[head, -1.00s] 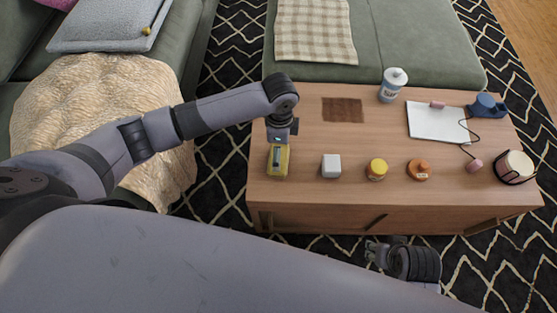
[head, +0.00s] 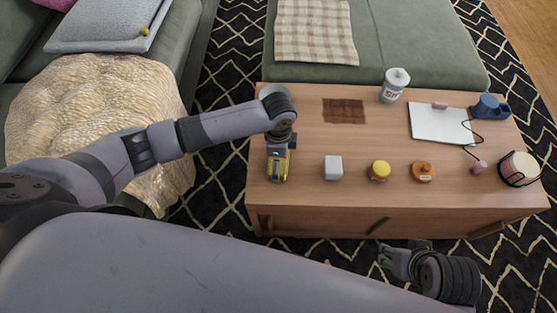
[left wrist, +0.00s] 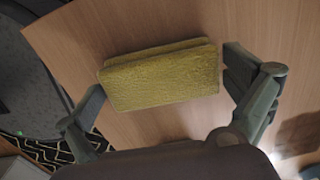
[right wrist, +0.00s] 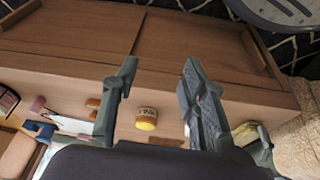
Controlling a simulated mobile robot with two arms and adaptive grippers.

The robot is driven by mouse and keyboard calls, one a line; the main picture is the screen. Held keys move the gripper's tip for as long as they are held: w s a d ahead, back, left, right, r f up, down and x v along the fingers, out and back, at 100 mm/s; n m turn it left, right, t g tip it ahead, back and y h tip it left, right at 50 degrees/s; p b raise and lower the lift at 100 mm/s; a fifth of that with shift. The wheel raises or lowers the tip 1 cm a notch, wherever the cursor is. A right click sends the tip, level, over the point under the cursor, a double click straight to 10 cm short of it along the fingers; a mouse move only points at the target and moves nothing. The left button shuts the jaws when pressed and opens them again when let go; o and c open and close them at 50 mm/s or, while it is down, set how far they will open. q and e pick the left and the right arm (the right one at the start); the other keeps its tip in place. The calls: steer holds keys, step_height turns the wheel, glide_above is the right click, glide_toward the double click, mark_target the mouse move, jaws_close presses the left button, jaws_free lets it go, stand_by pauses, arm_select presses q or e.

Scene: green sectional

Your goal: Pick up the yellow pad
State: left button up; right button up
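The yellow pad (head: 277,168) lies near the left end of the wooden table. In the left wrist view the pad (left wrist: 162,78) is a folded, rough-textured yellow block lying between the two fingers. My left gripper (head: 279,150) is above the pad, pointing down and partly hiding it in the head view. In the left wrist view the left gripper (left wrist: 165,100) is open, with a finger on each side and gaps to the pad. My right gripper (head: 388,256) is in front of the table, away from the pad. In the right wrist view the right gripper (right wrist: 158,75) is open and empty.
On the table (head: 300,118) a white cube (head: 333,167), a yellow-lidded jar (head: 379,171) and an orange container (head: 422,172) stand right of the pad. A white bottle (head: 395,85), a white notebook (head: 438,124) and a candle holder (head: 519,168) are further away.

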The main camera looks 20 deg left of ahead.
arm_select(q)
steer(key=c, duration=0.7)
steer(key=shift+r, duration=0.1)
steer(key=shift+c, duration=0.2)
steer(key=shift+r, duration=0.4)
step_height(320, 180, up, 9)
steer(key=p, duration=0.3)
step_height(320, 180, up, 10)
steer(key=p, duration=0.2)
steer(key=shift+p, duration=0.35)
arm_select(e)
step_height(320, 180, down, 20)
steer(key=s+g, duration=0.1)
steer(key=shift+s+r, duration=0.25)
steer(key=shift+s, duration=0.1)
